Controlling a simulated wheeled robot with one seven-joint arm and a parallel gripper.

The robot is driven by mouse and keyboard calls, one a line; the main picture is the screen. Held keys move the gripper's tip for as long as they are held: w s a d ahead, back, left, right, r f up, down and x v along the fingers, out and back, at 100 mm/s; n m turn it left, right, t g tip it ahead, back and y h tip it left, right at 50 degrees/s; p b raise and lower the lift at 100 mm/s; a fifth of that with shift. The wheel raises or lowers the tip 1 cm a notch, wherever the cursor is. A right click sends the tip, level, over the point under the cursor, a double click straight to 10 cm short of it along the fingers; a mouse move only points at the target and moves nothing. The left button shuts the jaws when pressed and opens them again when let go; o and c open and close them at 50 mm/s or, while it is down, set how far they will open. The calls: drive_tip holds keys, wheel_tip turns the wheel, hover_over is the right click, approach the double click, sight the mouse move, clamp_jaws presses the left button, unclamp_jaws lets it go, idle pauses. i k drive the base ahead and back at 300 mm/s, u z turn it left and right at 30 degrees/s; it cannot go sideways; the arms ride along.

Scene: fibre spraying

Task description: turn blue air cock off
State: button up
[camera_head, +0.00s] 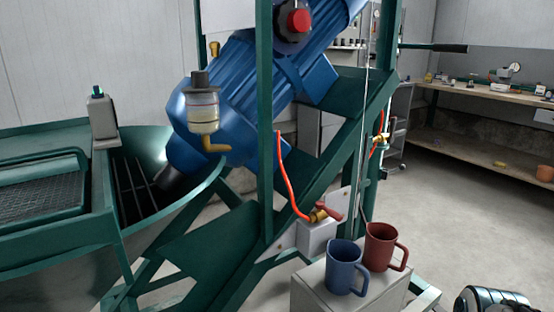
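I cannot make out an air cock with a blue handle. A brass cock with a red handle (325,213) sits at the end of an orange hose, above a grey box on the green frame. A second brass fitting (382,138) with a red hose is on the right post; its handle is too small to read. My gripper is not in view; a dark rounded part at the bottom right corner may be my arm, but I cannot tell.
A blue mug (345,268) and a red mug (384,247) stand on a pale box (312,285) before the frame. A blue motor (245,95) slants above a green hopper (150,228). A workbench (475,93) stands at the back right. Floor between is clear.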

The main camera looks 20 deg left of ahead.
sight(97, 95)
drive_tip(key=u, duration=2.55)
drive_tip(key=k, duration=1.3)
drive_tip(key=i, duration=0.45)
drive_tip(key=z, duration=0.7)
drive_tip(key=i, duration=1.15)
drive_tip(key=u, duration=0.4)
